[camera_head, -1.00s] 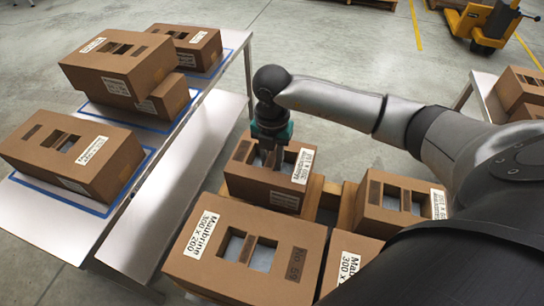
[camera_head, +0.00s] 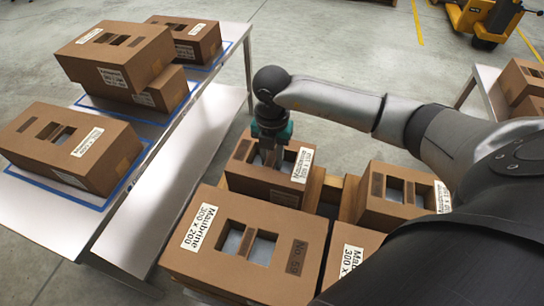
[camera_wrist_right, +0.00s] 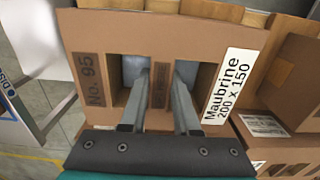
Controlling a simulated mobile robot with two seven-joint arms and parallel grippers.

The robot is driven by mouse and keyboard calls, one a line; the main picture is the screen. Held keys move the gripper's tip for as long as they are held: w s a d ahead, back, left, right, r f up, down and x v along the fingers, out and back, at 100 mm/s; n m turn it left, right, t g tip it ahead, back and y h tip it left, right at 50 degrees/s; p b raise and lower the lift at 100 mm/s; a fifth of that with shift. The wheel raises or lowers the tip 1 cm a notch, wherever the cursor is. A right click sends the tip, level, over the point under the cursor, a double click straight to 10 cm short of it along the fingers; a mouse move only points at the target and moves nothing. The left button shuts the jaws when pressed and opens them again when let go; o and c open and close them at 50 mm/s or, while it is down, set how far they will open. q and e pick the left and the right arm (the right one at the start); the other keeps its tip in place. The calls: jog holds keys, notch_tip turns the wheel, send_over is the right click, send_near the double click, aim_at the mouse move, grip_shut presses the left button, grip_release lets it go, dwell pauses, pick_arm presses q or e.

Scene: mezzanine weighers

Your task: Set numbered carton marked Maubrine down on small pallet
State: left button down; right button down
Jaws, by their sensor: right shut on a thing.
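The numbered carton marked Maubrine (camera_head: 240,178) is brown, with two top slots and a white label. In the wrist view the carton (camera_wrist_right: 205,42) reads No. 95 and 200 x 150. My right gripper (camera_head: 270,158) is above it, shut on the strip between the slots; its fingers (camera_wrist_right: 160,95) reach into both slots. The small pallet (camera_head: 333,190) shows as bare wood just right of the carton, between it and other cartons. I cannot tell whether the carton's underside touches the pallet. My left gripper is out of view.
A larger Maubrine carton (camera_head: 216,262), No. 59, stands close in front. Another carton (camera_head: 371,205) stands on the right, with a further one (camera_head: 345,240) before it. A white table (camera_head: 30,208) with several cartons is at left. A yellow truck (camera_head: 484,18) is far back.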

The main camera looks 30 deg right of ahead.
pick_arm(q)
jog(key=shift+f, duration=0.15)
pick_arm(e)
jog(key=shift+f, duration=0.2)
jog(key=c, duration=0.6)
grip_release()
jog(key=shift+o, duration=0.2)
jog(key=shift+r, duration=0.25)
notch_tip(320, 180, up, 10)
jog(key=p, duration=0.3)
pick_arm(q)
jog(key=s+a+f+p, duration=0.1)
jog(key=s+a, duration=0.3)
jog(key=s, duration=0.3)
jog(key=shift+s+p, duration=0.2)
jog(key=shift+p, duration=0.15)
pick_arm(e)
jog(key=shift+r, duration=2.35)
